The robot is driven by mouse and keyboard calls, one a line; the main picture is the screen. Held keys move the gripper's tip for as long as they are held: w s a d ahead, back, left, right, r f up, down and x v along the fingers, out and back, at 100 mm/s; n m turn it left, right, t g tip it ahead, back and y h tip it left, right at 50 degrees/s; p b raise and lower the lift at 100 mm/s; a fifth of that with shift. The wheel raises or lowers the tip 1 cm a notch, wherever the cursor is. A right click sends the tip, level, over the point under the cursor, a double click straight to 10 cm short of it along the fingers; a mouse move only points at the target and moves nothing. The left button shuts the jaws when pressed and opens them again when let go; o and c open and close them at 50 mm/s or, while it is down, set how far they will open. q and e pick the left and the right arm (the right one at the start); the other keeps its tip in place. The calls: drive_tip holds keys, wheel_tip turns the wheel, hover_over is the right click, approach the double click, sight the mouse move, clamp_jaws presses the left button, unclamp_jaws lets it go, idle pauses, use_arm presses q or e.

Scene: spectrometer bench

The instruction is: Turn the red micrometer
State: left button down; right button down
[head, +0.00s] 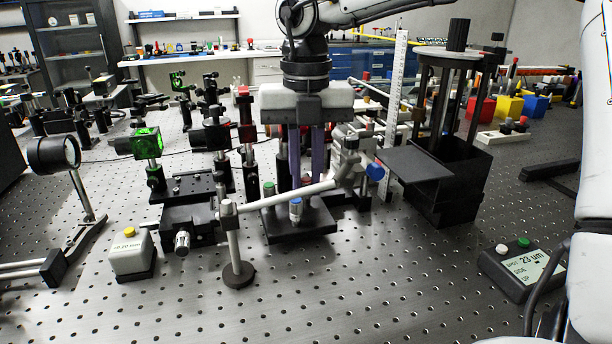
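My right gripper (306,180) points straight down at the middle of the head view, over a black stage (290,228) on the bench. Its two dark purple fingers stand a narrow gap apart. A small red cap (307,180), which looks like the red micrometer, shows between the fingertips and is partly hidden by them. I cannot tell whether the fingers touch it. A green knob (268,188) stands to its left. A silver micrometer with a blue ring (296,209) stands in front. My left gripper is not in view.
A grey rod on a round-footed post (238,273) crosses in front of the stage. A blue knob (375,172) and a black tower (447,180) stand to the right.

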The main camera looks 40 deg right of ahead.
sight(307, 179)
drive_tip(key=c, duration=1.7)
unclamp_jaws()
wheel_tip(307, 179, up, 9)
drive_tip(key=shift+r+p, duration=0.1)
drive_tip(key=shift+p, duration=0.9)
drive_tip(key=shift+r, duration=0.6)
drive_tip(key=shift+f, duration=0.15)
